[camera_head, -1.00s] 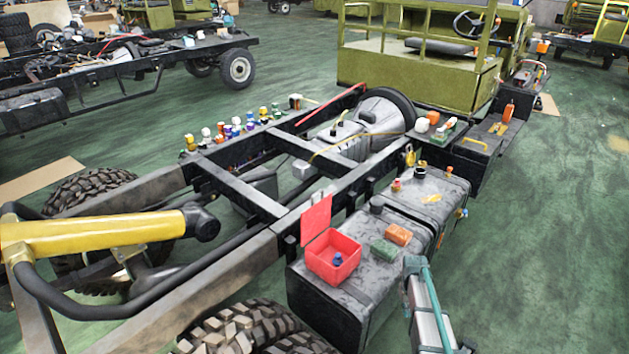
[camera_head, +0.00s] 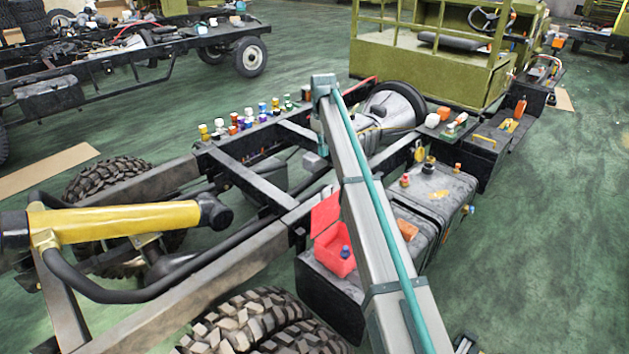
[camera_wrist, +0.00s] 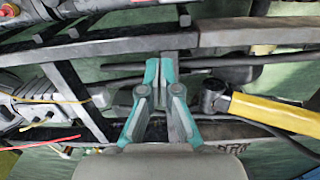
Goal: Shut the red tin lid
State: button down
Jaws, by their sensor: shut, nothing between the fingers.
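The red tin (camera_head: 333,262) sits on a dark grey box-shaped tank (camera_head: 330,288) beside the chassis rail. Its red lid (camera_head: 325,213) stands up, open, at the tin's back edge. A small blue object (camera_head: 345,251) is inside the tin. My grey and teal arm passes in front, just right of the tin, and reaches beyond it over the chassis frame. My gripper (camera_wrist: 168,64) is shut and empty in the wrist view, above the frame's rails. A red sliver at the wrist view's top edge cannot be identified.
An orange block (camera_head: 407,229) lies on the tank right of my arm. Several small bottles (camera_head: 240,122) stand along the far rail. A yellow cylinder (camera_head: 130,222) lies left of the tin, also in the wrist view (camera_wrist: 270,113). A tyre (camera_head: 265,325) is in front.

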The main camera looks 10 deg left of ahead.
jog(key=s+f+p, duration=0.4)
jog(key=f+p, duration=0.1)
jog(key=f, duration=0.4)
jog(key=shift+d+f+n, duration=0.3)
jog(key=shift+d+f, duration=0.1)
jog(key=shift+s, duration=0.1)
